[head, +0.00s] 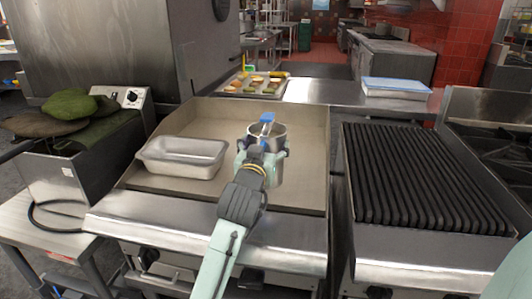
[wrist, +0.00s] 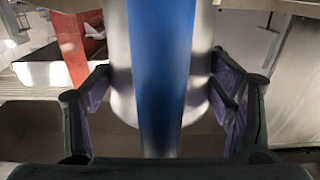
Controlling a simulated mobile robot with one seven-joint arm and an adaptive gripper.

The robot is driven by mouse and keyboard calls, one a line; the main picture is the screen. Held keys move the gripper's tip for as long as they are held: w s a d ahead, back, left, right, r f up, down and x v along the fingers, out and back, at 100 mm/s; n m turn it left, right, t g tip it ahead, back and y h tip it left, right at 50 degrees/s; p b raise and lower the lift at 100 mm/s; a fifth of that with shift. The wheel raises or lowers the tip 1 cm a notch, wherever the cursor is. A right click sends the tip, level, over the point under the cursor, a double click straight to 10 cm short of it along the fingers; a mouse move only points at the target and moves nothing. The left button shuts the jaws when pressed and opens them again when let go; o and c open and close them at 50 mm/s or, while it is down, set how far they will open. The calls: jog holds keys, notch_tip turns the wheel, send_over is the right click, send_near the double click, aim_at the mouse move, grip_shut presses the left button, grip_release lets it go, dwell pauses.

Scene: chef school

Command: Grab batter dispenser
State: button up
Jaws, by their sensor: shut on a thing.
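The batter dispenser (head: 279,131) is a round metal vessel with a blue handle, seen over the griddle in the head view. In the wrist view its blue handle (wrist: 162,70) runs down the middle in front of the metal body (wrist: 118,95). My gripper (head: 262,150) is around the dispenser from the near side. In the wrist view my gripper (wrist: 160,108) has its purple-padded fingers on either side of the body, shut on it. The dispenser looks upright. Its underside is hidden by my gripper, so I cannot tell whether it touches the griddle.
A rectangular metal pan (head: 181,158) sits on the griddle (head: 215,119) to the left. A food tray (head: 255,86) and a blue-lidded container (head: 396,88) stand on the back counter. A ribbed grill (head: 425,175) is at right; a waffle-type appliance (head: 75,150) is at left.

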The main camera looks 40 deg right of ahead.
jog(key=shift+r, duration=0.25)
